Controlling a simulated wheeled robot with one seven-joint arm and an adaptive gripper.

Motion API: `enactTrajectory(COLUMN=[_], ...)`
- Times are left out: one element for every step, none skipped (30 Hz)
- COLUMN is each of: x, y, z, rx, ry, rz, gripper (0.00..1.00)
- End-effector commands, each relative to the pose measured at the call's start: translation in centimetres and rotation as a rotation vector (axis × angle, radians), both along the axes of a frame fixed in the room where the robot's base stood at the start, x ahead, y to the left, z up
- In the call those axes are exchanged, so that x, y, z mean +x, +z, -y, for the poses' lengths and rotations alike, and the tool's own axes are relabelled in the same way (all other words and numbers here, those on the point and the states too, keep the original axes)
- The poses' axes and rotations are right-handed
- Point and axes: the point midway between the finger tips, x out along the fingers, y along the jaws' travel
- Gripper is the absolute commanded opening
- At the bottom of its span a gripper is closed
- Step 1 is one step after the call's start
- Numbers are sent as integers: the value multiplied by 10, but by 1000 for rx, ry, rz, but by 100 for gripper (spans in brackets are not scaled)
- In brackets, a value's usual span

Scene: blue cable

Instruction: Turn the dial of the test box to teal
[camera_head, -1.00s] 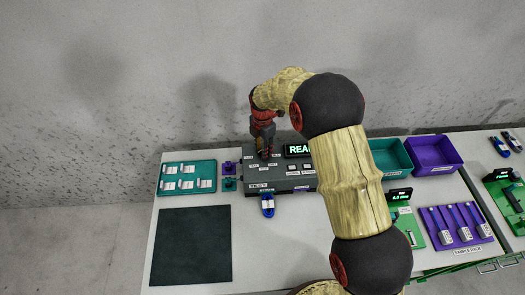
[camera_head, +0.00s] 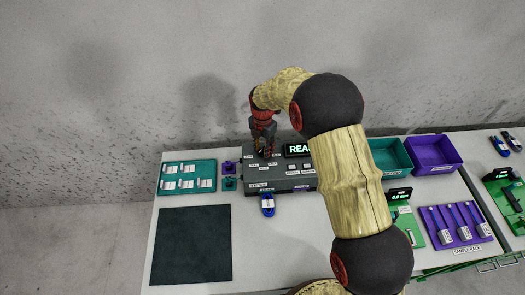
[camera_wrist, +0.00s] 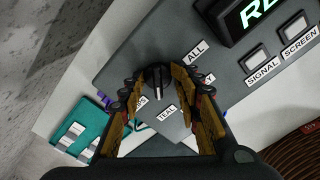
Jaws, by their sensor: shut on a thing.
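The dark grey test box (camera_head: 279,177) stands at the back of the table, its lit screen (camera_head: 299,149) partly hidden by my arm. In the wrist view its black dial (camera_wrist: 157,77) carries a white pointer line that points down the picture, towards the TEAL label (camera_wrist: 167,112). An ALL label (camera_wrist: 195,52) lies up and right of the dial, and other labels are partly covered by my fingers. My gripper (camera_wrist: 158,92) is over the box with its fingers on either side of the dial, shut on it. In the head view my gripper (camera_head: 265,152) hides the dial.
A blue cable connector (camera_head: 267,205) lies at the box's front. A teal tray (camera_head: 187,164) and a dark mat (camera_head: 190,245) are on the left. Teal (camera_head: 393,158) and purple (camera_head: 434,155) bins and a purple sample rack (camera_head: 457,238) are on the right.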

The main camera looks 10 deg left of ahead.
Motion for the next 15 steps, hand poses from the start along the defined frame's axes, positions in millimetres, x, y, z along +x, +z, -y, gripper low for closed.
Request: enactTrajectory(x=[-2, -2, -2, -2, -2, -2, -2, -1, -1, -1, -1, -1, 0, 0, 0], y=[-2, -1, 0, 2, 4, 8, 11, 14, 18, 21, 24, 28, 31, 34, 38], z=[0, 0, 0, 0, 0, 0, 0, 0, 0, 0, 0, 0, 0, 0, 0], rx=[-2, -2, -1, -1, -1, 0, 0, -1, 0, 0, 0, 0, 0, 0, 0], ry=[0, 0, 0, 0, 0, 0, 0, 0, 0, 0, 0, 0, 0, 0, -1], rz=[-5, -5, -5, -5, -4, -4, -4, -3, -2, -2, -1, -1, -1, -1, 0], gripper=[28, 28, 28, 27, 27, 27, 27, 27, 27, 27, 27, 27, 27, 27, 27])
